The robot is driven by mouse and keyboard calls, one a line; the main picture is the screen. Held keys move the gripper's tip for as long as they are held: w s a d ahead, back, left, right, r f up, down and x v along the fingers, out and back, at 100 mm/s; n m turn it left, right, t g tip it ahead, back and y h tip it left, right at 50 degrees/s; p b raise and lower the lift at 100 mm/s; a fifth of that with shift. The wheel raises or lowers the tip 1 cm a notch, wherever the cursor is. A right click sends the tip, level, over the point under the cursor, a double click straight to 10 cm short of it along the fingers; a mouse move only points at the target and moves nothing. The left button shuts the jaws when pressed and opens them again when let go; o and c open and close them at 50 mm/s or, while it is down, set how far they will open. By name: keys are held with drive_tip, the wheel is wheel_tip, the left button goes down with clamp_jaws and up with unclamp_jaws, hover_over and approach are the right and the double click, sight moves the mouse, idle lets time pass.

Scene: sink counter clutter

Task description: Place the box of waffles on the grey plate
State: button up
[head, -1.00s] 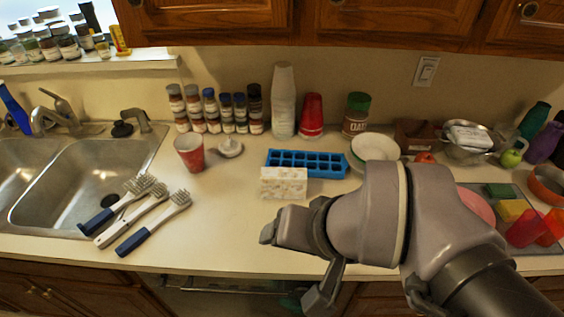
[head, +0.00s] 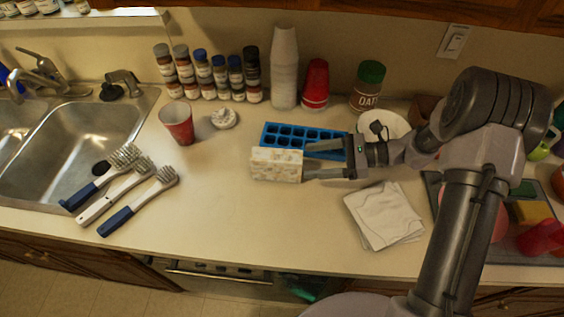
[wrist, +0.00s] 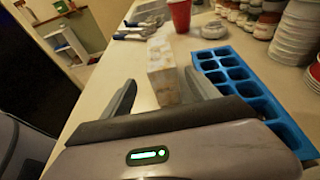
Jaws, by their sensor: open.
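The likely box of waffles is a small cream box with a mottled pattern (head: 276,165), lying on the counter in front of the blue ice tray. My gripper (head: 307,162) is open at the box's right end, pointing left along it. In the wrist view the box (wrist: 163,68) lies ahead, its near end showing between the two fingers (wrist: 160,77); I cannot tell whether they touch it. I cannot make out a clearly grey plate. A pale round dish (head: 396,124) stands behind my arm, partly hidden.
The blue ice tray (head: 285,136) is close behind the box. White napkins (head: 383,216) lie at front right, and brushes (head: 127,190) at left. A red cup (head: 178,122), jars and stacked cups (head: 284,70) stand behind. The counter's front middle is clear.

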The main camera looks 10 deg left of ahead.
sight(277, 163)
drive_tip(key=b+x, duration=0.1)
drive_tip(key=x, duration=0.4)
drive_tip(key=b+x, duration=0.1)
drive_tip(key=x, duration=0.5)
drive_tip(key=shift+w+d+f+b, duration=0.1)
drive_tip(key=shift+w+f+b, duration=0.1)
drive_tip(key=shift+b, duration=0.15)
clamp_jaws()
